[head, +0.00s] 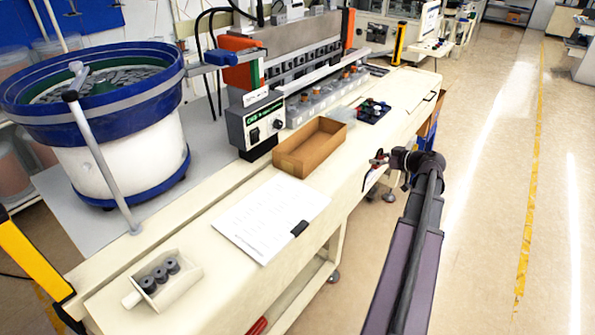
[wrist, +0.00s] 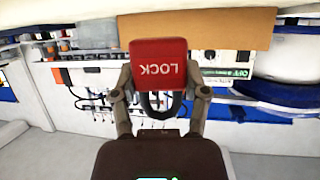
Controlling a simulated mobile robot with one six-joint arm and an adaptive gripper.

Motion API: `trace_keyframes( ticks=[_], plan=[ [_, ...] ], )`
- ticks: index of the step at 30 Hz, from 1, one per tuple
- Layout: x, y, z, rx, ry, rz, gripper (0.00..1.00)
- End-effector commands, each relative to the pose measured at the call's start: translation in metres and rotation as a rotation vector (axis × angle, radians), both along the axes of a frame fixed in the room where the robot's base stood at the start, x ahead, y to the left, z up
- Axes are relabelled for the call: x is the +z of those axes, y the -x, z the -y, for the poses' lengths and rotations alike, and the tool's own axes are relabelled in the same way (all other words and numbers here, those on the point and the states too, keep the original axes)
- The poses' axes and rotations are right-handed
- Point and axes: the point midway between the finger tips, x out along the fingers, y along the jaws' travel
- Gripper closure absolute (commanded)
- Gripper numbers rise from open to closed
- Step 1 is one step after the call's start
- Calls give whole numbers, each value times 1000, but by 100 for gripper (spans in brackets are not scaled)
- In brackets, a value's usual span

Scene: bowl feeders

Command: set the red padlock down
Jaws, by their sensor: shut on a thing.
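The red padlock (wrist: 158,65) is held between the two fingers of my gripper (wrist: 160,92) in the wrist view. Its face reads LOCK upside down, and its dark shackle points toward the palm. In the head view my gripper (head: 376,172) is at the front edge of the cream bench (head: 345,195), right of the cardboard box. Only a small red part of the padlock (head: 380,157) shows there. I cannot tell whether the padlock touches the bench.
An open cardboard box (head: 312,150) stands on the bench. White papers (head: 270,215) with a black clip lie nearer, and a small tray (head: 178,290) holds black cylinders. A dark tray (head: 372,110) with small parts lies farther back. Bare bench top lies between box and front edge.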

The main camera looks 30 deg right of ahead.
Motion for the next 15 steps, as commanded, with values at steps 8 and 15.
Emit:
trace_keyframes(
  ticks=[8, 15],
  plan=[
    [13, -22, 34, 117, -1, 2, 91],
    [17, -28, 43, 168, -2, 6, 91]
  ],
)
